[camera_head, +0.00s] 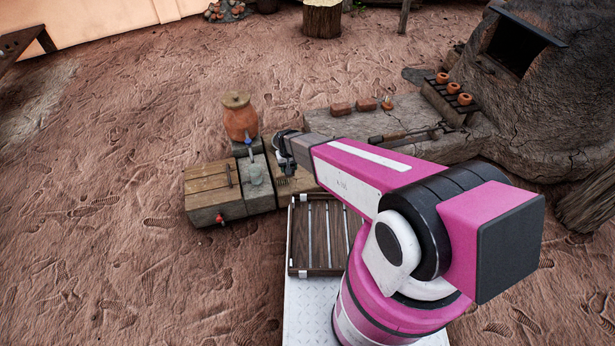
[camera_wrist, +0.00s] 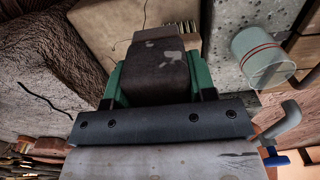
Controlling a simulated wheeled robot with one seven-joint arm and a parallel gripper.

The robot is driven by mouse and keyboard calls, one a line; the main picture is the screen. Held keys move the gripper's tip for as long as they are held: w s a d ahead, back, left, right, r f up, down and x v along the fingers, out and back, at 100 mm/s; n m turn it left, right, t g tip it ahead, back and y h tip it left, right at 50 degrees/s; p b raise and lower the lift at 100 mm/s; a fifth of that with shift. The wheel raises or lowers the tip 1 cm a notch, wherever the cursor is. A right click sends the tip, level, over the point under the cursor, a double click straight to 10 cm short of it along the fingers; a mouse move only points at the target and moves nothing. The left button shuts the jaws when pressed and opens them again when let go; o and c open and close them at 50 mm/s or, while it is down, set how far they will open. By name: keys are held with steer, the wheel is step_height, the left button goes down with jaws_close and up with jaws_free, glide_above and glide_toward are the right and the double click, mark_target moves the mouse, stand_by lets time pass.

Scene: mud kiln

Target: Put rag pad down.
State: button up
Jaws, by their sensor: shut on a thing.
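The rag pad (camera_wrist: 155,72), a dark brown block with paler worn patches, sits between the two green fingers of my gripper (camera_wrist: 157,85) in the wrist view. My gripper is shut on it. Beyond the pad lies a pale brown surface (camera_wrist: 128,48) with a thin dark cracked line; I cannot tell whether the pad touches it. In the head view my gripper (camera_head: 286,152) is small and dark, over the right end of the low workbench (camera_head: 216,213). The pad cannot be made out clearly there.
A lidded clay jar (camera_head: 241,120) with a blue tap stands behind the bench. A striped cup (camera_wrist: 262,58) is right of the pad in the wrist view. A slatted tray (camera_head: 326,238) lies nearer me. Bricks (camera_head: 341,109) and small pots (camera_head: 464,98) sit by the kiln (camera_head: 525,75).

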steer(key=shift+f, duration=0.45)
steer(key=w+d+f, duration=0.4)
steer(key=w+d, duration=0.1)
steer(key=w+d+f, duration=0.2)
steer(key=d+f, duration=0.1)
steer(key=shift+w+d, duration=0.2)
steer(key=shift+w, duration=0.1)
steer(key=shift+f, duration=1.95)
steer(key=shift+f, duration=0.1)
steer(key=o, duration=0.8)
